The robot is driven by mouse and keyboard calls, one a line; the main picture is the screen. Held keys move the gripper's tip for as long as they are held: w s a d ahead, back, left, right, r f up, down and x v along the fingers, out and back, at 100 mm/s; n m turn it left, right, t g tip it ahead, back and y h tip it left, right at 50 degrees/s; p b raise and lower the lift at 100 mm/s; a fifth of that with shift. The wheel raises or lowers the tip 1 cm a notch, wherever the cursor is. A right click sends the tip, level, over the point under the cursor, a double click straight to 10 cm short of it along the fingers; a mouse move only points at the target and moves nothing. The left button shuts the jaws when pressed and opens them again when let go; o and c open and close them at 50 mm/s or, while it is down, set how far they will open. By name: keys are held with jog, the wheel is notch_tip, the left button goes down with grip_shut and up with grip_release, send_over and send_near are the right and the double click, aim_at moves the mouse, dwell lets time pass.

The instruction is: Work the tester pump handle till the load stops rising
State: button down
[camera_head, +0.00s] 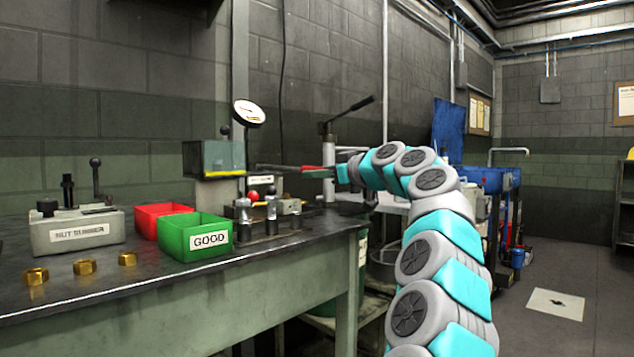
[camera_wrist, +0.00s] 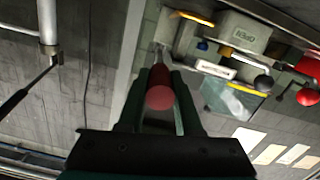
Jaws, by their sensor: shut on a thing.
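The tester (camera_head: 213,158) is a grey-green block with a yellow lower edge, raised over the bench at centre left in the head view. Its round white dial gauge (camera_head: 249,113) stands above it; the needle is too small to read. The pump handle (camera_head: 300,168) is a thin rod with a red grip, running roughly level to the right from the tester. My gripper (camera_head: 338,174) is at the right end of this grip. In the wrist view the red grip (camera_wrist: 160,97) lies between the two dark fingers of my gripper (camera_wrist: 161,82), which is shut on it.
A green GOOD bin (camera_head: 196,237) and a red bin (camera_head: 158,218) stand on the bench below the tester. Bolts stand in a dark holder (camera_head: 270,230) beside them. Brass nuts (camera_head: 84,267) lie by the front edge. A press with a black lever (camera_head: 350,110) stands behind my gripper.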

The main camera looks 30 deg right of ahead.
jog(key=shift+f, duration=0.35)
jog(key=c, duration=0.6)
grip_release()
jog(key=shift+r, duration=0.1)
jog(key=v, duration=0.7)
jog(key=shift+s+b, duration=0.4)
jog(key=shift+d, duration=0.1)
